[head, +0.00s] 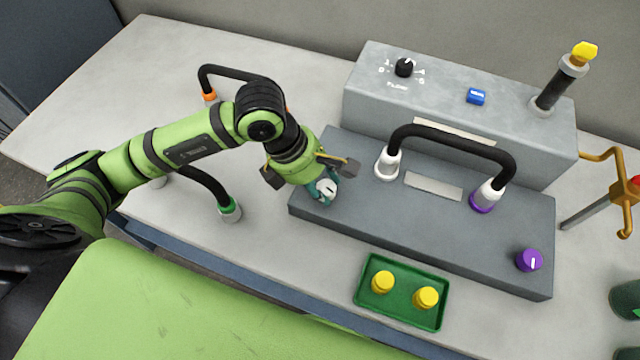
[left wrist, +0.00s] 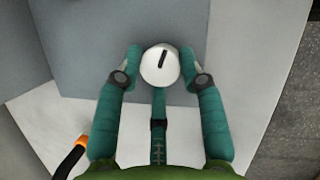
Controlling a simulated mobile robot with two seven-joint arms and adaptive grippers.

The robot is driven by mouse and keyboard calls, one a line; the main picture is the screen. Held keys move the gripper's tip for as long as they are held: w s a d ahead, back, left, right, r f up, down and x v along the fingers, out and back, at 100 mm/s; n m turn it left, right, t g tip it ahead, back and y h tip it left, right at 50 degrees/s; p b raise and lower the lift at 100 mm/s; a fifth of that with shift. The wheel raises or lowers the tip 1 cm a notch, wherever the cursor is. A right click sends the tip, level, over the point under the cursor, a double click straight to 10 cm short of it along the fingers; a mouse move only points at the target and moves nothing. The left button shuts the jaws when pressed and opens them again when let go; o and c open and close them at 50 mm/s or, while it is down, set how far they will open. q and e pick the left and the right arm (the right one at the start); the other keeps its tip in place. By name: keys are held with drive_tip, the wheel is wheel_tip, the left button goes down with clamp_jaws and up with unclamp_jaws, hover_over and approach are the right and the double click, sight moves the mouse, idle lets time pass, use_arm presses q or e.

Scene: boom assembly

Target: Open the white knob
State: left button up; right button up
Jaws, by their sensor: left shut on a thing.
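The white knob (left wrist: 161,65) is round with a dark slot mark and sits on the grey box. In the head view the white knob (head: 325,187) shows partly at the left end of the box's lower step. My left gripper (head: 322,188) is over it, and in the left wrist view its teal fingers (left wrist: 162,72) stand on both sides of the knob, shut on it. The slot mark points nearly straight up, tilted slightly right, in the wrist view. My right gripper is not in view.
The grey stepped box (head: 450,225) carries a black hose (head: 450,135) with white and purple ends, a purple knob (head: 529,260), a black dial (head: 404,67) and a blue switch (head: 476,96). A green tray (head: 402,315) with yellow caps lies in front.

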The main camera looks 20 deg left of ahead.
use_arm(q)
drive_tip(key=shift+s+d+n+b, duration=0.2)
drive_tip(key=shift+d+n+b, duration=0.25)
drive_tip(key=shift+n, duration=0.35)
drive_tip(key=shift+a+t, duration=0.15)
drive_tip(key=shift+t, duration=0.15)
drive_tip(key=o, duration=1.1)
drive_tip(key=shift+w+d, duration=0.15)
drive_tip(key=shift+d, duration=0.05)
drive_tip(key=shift+a, duration=0.1)
drive_tip(key=shift+a+r, duration=0.15)
drive_tip(key=shift+r, duration=0.05)
drive_tip(key=v, duration=1.1)
drive_tip(key=shift+d+r, duration=0.2)
drive_tip(key=shift+r, duration=0.2)
